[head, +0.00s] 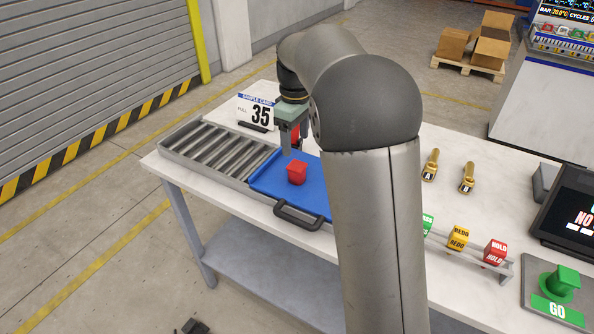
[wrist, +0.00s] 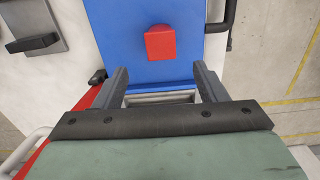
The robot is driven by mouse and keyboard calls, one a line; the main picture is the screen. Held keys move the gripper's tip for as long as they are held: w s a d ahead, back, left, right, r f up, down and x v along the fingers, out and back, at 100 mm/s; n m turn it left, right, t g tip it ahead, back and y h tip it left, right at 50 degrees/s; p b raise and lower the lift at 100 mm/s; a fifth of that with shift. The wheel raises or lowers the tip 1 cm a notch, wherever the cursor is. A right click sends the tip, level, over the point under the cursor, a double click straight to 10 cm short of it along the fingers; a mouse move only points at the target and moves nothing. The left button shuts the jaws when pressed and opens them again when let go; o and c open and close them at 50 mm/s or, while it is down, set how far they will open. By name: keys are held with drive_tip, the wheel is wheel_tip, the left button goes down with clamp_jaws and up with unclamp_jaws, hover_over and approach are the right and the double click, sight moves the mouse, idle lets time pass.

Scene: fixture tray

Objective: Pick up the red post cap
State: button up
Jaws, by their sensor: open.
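The red post cap (head: 297,173) stands on the blue tray (head: 262,184), near the middle of the tray in the head view. In the wrist view the red cap (wrist: 160,43) lies beyond my fingertips, with bare blue tray around it. My gripper (head: 294,148) is above the tray's far part, behind the cap in the head view. Its two fingers are apart in the wrist view (wrist: 162,80), with nothing held between them. The gap between fingers and cap is clear, but the exact height cannot be told.
A roller conveyor (head: 215,150) adjoins the tray on the left. A black handle (head: 298,217) is at the tray's front edge. Another red thing (head: 296,134) shows partly behind my gripper. Coloured blocks (head: 459,238) and brass pieces (head: 430,165) are to the right.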

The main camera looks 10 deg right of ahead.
sight(296, 165)
wheel_tip(296, 165, down, 5)
drive_tip(key=shift+f, duration=0.1)
drive_tip(key=shift+s+d+f+p, duration=0.1)
drive_tip(key=shift+f+p, duration=0.25)
drive_tip(key=shift+f, duration=1)
drive_tip(key=shift+s+f+p, duration=0.1)
drive_tip(key=shift+f+p, duration=0.2)
drive_tip(key=shift+f, duration=1.05)
drive_tip(key=c, duration=1)
